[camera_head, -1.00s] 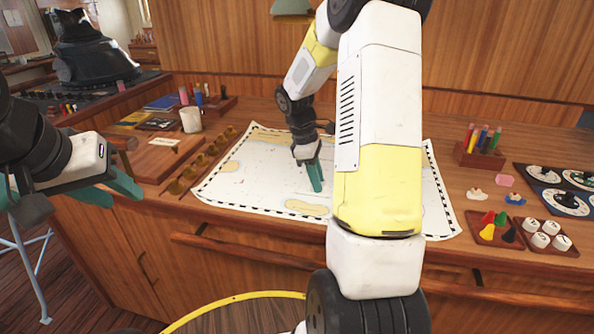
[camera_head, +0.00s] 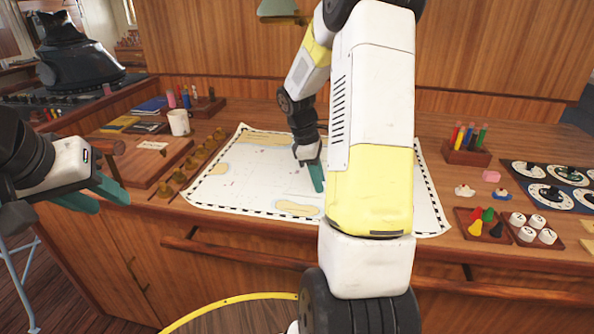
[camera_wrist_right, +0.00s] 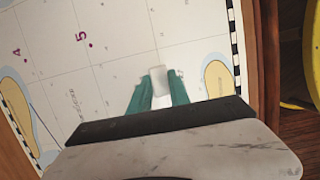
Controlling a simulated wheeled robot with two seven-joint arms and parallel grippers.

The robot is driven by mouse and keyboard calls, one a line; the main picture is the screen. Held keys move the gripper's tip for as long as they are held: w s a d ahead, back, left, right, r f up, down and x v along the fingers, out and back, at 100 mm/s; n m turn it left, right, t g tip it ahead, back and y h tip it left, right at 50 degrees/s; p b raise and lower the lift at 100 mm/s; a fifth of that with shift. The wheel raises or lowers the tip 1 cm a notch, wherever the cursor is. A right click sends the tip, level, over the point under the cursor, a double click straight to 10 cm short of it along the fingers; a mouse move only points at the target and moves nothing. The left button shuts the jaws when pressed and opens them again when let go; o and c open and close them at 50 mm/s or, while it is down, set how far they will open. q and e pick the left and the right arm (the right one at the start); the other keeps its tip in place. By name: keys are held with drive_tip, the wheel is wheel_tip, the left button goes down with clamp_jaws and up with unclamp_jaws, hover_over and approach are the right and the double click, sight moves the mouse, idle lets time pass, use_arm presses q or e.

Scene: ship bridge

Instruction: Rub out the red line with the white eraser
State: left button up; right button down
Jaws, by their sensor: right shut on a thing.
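The white chart (camera_head: 232,188) lies flat on the wooden desk, with a black-and-white border and tan land patches. My right gripper (camera_head: 316,178) is over the middle of the chart, pointing down. In the right wrist view its teal fingers (camera_wrist_right: 159,94) are shut on the white eraser (camera_wrist_right: 160,80), which is at or close to the chart. In the head view the eraser is hidden. I cannot make out a red line in either current view; my right arm covers part of the chart. My left gripper (camera_head: 100,197) is open and empty, left of the chart, in front of the desk.
A white mug (camera_head: 179,122) and brass weights (camera_head: 190,170) stand left of the chart. To the right are a pen holder (camera_head: 466,150), a tray of coloured pawns (camera_head: 484,224) and dial panels (camera_head: 550,185). Purple numbers (camera_wrist_right: 81,37) mark the chart.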

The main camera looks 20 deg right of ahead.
drive_tip(key=shift+r, duration=0.1)
drive_tip(key=shift+r, duration=2.9)
